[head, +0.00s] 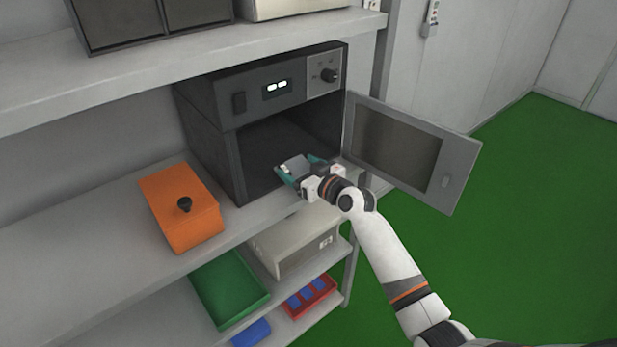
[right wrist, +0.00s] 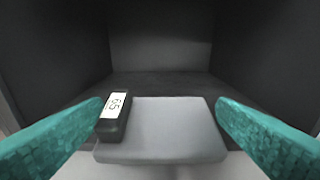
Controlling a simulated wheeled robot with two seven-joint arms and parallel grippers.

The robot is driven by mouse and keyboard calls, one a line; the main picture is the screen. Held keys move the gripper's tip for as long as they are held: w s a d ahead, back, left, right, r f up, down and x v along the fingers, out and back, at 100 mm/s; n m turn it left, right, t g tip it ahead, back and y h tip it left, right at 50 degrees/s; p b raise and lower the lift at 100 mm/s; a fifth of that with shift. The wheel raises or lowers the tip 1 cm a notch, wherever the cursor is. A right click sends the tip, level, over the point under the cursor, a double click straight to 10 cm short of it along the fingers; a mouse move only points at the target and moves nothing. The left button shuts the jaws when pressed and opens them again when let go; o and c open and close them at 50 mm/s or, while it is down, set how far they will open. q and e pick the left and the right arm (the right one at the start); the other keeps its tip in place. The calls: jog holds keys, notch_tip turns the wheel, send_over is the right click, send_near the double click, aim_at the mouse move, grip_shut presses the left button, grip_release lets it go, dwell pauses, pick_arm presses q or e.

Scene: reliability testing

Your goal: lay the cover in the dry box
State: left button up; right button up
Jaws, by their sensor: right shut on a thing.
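The dry box (head: 225,150) is a dark cabinet on the shelf with its door (head: 405,150) swung open to the right. Its dark interior (right wrist: 160,50) fills the back of the right wrist view and looks empty. The cover (head: 294,164) is a flat grey piece; in the right wrist view it (right wrist: 175,130) has a black block with a white "65" label at its left. My right gripper (head: 303,170), with teal fingers, is shut on the cover at the mouth of the dry box. Contact with the box floor cannot be told. My left gripper is not in view.
An orange box (head: 180,215) with a black knob stands left of the dry box. Below are a beige device (head: 290,245), a green tray (head: 230,287) and a red bin (head: 310,298) with blue pieces. An upper shelf (head: 130,75) runs above. The open door borders my right arm.

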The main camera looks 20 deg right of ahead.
aim_at(292, 164)
jog(key=b+x, duration=0.3)
jog(key=x, duration=0.1)
jog(key=shift+w+f, duration=0.15)
jog(key=shift+f, duration=0.05)
jog(key=shift+b+x, duration=0.65)
jog(key=shift+x, duration=0.3)
jog(key=shift+r, duration=0.15)
jog(key=o, duration=0.9)
